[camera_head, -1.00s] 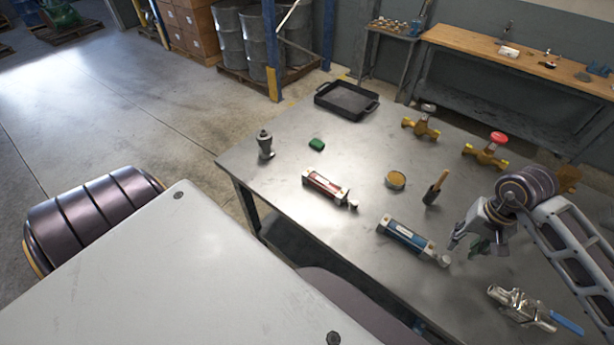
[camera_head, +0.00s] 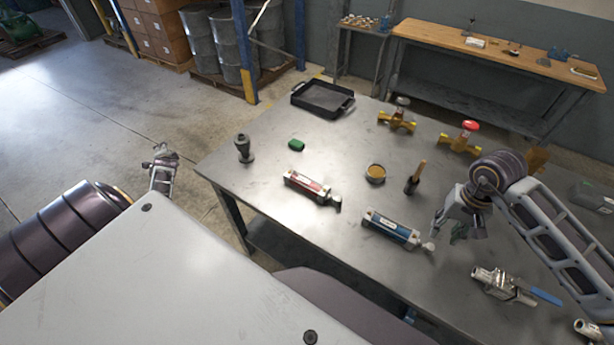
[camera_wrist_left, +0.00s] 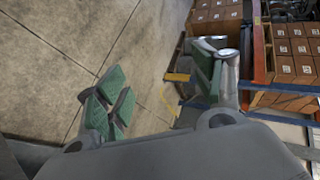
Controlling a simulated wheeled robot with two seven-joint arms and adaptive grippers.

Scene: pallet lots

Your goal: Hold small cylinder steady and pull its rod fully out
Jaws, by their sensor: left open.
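Two cylinders with rod ends lie on the metal table (camera_head: 270,215): a red one (camera_head: 306,186) near the middle and a blue one (camera_head: 391,228) nearer me, to its right. Each has a grey rod end at its right. My right gripper (camera_head: 449,229) hangs just right of the blue cylinder's rod end, fingers spread and apparently empty. My left gripper (camera_head: 161,152) is off the table's left edge, over the floor.
A black tray (camera_head: 322,112), grey fitting (camera_head: 244,148), green block (camera_head: 296,145), tin (camera_head: 375,173), brush (camera_head: 415,178), brass valves (camera_head: 460,138) and blue-handled valve (camera_head: 503,287) stand around the cylinders. Bare tabletop lies left of the red cylinder.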

